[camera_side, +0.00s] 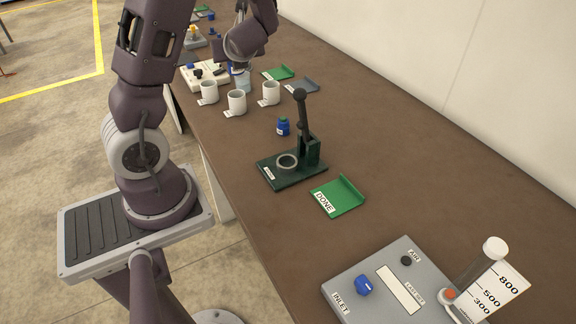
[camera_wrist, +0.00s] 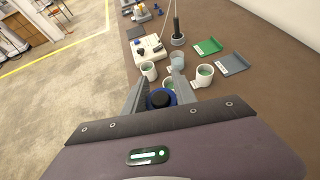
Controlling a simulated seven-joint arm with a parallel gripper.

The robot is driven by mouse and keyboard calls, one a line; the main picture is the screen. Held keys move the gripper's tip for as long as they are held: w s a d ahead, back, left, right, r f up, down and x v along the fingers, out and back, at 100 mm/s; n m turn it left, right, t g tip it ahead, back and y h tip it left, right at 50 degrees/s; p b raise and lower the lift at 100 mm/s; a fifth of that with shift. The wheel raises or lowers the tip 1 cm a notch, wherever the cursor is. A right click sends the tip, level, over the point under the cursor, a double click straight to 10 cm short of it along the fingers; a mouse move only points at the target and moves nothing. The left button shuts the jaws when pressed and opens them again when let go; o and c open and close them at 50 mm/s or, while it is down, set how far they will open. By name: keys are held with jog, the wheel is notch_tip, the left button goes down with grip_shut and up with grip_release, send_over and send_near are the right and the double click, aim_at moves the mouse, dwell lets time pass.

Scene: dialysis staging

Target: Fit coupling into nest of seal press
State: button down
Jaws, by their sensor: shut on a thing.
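My gripper (camera_wrist: 160,92) is shut on a blue coupling with a dark top (camera_wrist: 161,98), seen between the fingers in the wrist view. In the side view my gripper (camera_side: 238,68) is at the far end of the table, above the area of the white cups, and largely hides the coupling. The dark green seal press (camera_side: 310,152) stands mid-table with its lever upright. Its nest, a pale ring (camera_side: 287,161) on the base plate, looks empty. The gripper is well apart from the press.
White cups (camera_side: 237,103) stand between gripper and press. A green tray (camera_wrist: 208,46) and a grey one (camera_wrist: 232,64) lie further back.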

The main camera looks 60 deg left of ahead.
notch_tip(320, 180, up, 4)
jog(key=w+d, duration=0.4)
jog(key=d, duration=0.3)
jog(key=w+d, duration=0.3)
jog(key=d, duration=0.4)
jog(key=s+d, duration=0.3)
jog(key=d, duration=0.7)
jog(key=s+d, duration=0.2)
jog(key=d, duration=0.7)
notch_tip(320, 180, down, 23)
jog(key=shift+s+r, duration=0.1)
jog(key=w+a, duration=0.1)
jog(key=a, duration=0.4)
jog(key=w+a, duration=0.1)
jog(key=a, duration=0.4)
jog(key=w+a, duration=0.1)
jog(key=a, duration=0.5)
jog(key=shift+w, duration=0.4)
jog(key=shift+x, duration=0.75)
jog(key=shift+f, duration=1.5)
jog(key=shift+f, duration=0.1)
